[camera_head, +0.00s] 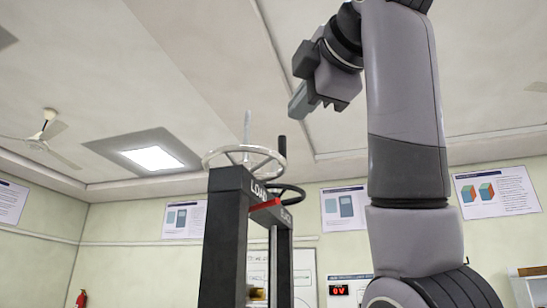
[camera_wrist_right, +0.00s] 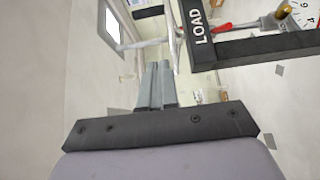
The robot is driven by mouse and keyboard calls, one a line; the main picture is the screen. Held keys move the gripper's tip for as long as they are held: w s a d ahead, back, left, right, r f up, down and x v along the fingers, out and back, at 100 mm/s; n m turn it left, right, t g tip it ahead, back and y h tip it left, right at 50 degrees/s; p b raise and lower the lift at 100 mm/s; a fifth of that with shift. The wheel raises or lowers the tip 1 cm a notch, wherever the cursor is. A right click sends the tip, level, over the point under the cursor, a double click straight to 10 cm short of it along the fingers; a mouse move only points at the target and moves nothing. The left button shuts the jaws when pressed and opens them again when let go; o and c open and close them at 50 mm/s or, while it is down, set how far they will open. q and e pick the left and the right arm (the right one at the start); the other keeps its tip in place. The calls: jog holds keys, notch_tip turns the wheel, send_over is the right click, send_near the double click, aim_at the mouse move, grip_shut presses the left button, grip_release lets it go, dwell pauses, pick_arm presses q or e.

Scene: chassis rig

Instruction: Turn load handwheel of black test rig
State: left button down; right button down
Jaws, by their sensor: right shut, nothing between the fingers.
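The black test rig (camera_head: 227,210) stands upright in the middle of the head view, with LOAD lettered on its top beam. The silver load handwheel (camera_head: 243,158) lies flat on top, with a thin spindle rising from its middle and a black upright handle (camera_head: 282,146) at its right. My right gripper (camera_head: 297,100) is above and right of the wheel, apart from it, shut and empty. In the right wrist view its fingers (camera_wrist_right: 158,80) are together, with the LOAD beam (camera_wrist_right: 262,46) to the right and part of the wheel (camera_wrist_right: 172,38) beyond. My left gripper is not in view.
A second, darker handwheel (camera_head: 285,193) sits lower behind the rig's beam, near a red part (camera_head: 265,204). A dial gauge (camera_wrist_right: 304,14) shows at the upper right of the wrist view. Wall posters and a red display (camera_head: 339,290) are behind. Space above the wheel is free.

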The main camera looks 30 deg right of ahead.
jog(key=p, duration=0.3)
send_near(285, 146)
jog(key=w+a+f, duration=0.2)
jog(key=w+a, duration=0.2)
jog(key=w+d, duration=0.1)
jog(key=w+d+p, duration=0.1)
jog(key=d, duration=0.1)
jog(key=shift+w+r, duration=0.1)
jog(key=shift+w, duration=0.1)
jog(key=shift+w+d, duration=0.3)
jog(key=shift+d, duration=0.05)
jog(key=shift+s, duration=0.1)
